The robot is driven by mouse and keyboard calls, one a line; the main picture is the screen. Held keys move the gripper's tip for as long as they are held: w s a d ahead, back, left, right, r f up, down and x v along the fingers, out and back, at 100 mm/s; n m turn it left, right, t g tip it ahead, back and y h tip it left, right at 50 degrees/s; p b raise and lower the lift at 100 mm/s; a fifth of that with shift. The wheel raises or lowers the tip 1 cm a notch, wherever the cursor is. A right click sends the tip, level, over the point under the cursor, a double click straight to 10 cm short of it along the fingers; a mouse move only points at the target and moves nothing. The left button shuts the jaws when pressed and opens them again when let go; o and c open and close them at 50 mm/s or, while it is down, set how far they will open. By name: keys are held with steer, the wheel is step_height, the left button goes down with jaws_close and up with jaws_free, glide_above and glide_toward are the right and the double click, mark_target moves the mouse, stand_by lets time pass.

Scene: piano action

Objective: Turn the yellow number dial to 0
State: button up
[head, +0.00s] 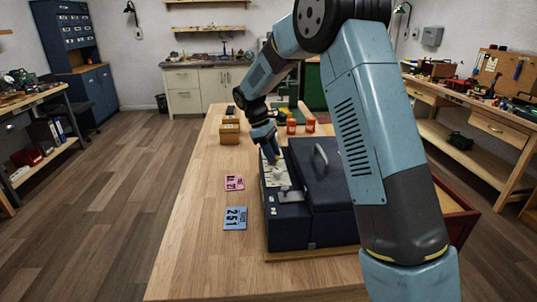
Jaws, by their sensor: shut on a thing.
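A dark blue box (288,222) with a grey handle on its lid stands on the wooden bench. A pale panel (275,174) lies along its left side, toward the far end. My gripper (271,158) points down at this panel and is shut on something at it. The thing between the fingers is too small and too covered to make out. I cannot pick out the yellow number dial or read its number; my gripper hides part of the panel.
A pink card (234,183) and a blue card (235,218) with digits lie left of the box. A cardboard box (230,131) and orange jars (291,126) stand behind. A reddish tray (461,212) is at right, partly behind my arm. The bench's left side is clear.

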steer(key=m, duration=0.2)
steer(key=m+g+y, duration=0.1)
steer(key=m, duration=0.2)
steer(key=shift+w+d+m+g, duration=0.2)
steer(key=shift+w+m+g, duration=0.05)
steer(key=shift+m+g, duration=0.05)
steer(key=m+y, duration=0.1)
steer(key=m, duration=0.1)
steer(key=m+y, duration=0.1)
steer(key=m, duration=0.2)
steer(key=shift+d+g, duration=0.2)
steer(key=shift+g, duration=0.2)
steer(key=m+y, duration=0.1)
steer(key=m, duration=0.2)
steer(key=m+y, duration=0.1)
steer(key=m, duration=0.1)
steer(key=shift+d+m+y, duration=0.2)
steer(key=shift+m+y, duration=0.1)
steer(key=shift+m, duration=0.1)
steer(key=m+t+y, duration=0.1)
steer(key=m, duration=0.4)
steer(key=shift+s, duration=0.1)
steer(key=shift+y, duration=0.4)
steer(key=o, duration=1)
steer(key=shift+d+r, duration=0.1)
